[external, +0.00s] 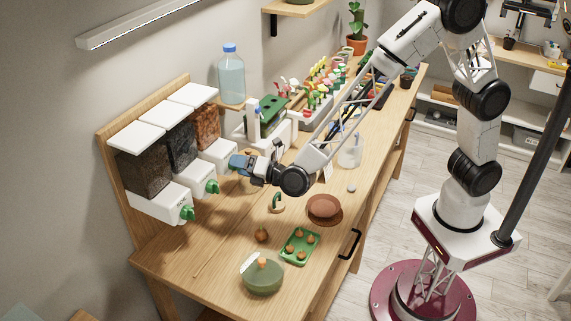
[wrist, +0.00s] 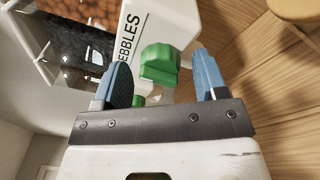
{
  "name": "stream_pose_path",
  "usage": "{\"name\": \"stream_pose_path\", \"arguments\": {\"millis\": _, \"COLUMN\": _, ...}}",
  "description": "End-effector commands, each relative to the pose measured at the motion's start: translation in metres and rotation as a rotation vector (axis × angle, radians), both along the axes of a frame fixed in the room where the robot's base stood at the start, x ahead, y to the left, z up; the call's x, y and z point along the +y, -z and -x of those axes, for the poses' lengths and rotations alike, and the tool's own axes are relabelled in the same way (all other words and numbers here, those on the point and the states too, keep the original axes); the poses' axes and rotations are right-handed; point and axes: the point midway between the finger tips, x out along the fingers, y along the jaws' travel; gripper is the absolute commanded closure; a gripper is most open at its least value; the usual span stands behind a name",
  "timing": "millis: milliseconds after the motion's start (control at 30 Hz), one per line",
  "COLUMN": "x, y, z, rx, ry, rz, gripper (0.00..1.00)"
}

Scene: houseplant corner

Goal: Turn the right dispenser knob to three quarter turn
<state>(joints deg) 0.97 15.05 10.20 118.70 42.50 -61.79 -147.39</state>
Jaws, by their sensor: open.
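The right dispenser (external: 206,124) holds brown pebbles and stands at the right end of the row of three on the wooden back board. Its green knob (wrist: 160,62) shows in the wrist view beside the printed letters "EBBLES". In the external view my gripper hides this knob. My gripper (external: 238,163) is at the front of the right dispenser. Its blue fingers are open, one on each side of the knob, with visible gaps. A smaller green part (wrist: 138,100) shows near the left finger.
The middle dispenser (external: 182,142) and left dispenser (external: 145,172) have green knobs close to my gripper's left. A water bottle (external: 231,75) stands behind.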

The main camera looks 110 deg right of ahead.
Motion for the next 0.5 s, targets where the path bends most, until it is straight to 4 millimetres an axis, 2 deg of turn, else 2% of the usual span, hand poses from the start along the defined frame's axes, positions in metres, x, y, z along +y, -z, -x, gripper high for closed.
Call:
{"name": "stream_pose_path", "arguments": {"millis": 167, "x": 0.0, "y": 0.0001, "z": 0.0, "rx": 0.0, "ry": 0.0, "rz": 0.0, "gripper": 0.34}}
{"name": "stream_pose_path", "arguments": {"millis": 200, "x": 0.0, "y": 0.0001, "z": 0.0, "rx": 0.0, "ry": 0.0, "rz": 0.0, "gripper": 0.37}}
{"name": "stream_pose_path", "arguments": {"millis": 500, "x": 0.0, "y": 0.0002, "z": 0.0001, "rx": 0.0, "ry": 0.0, "rz": 0.0, "gripper": 0.82}}
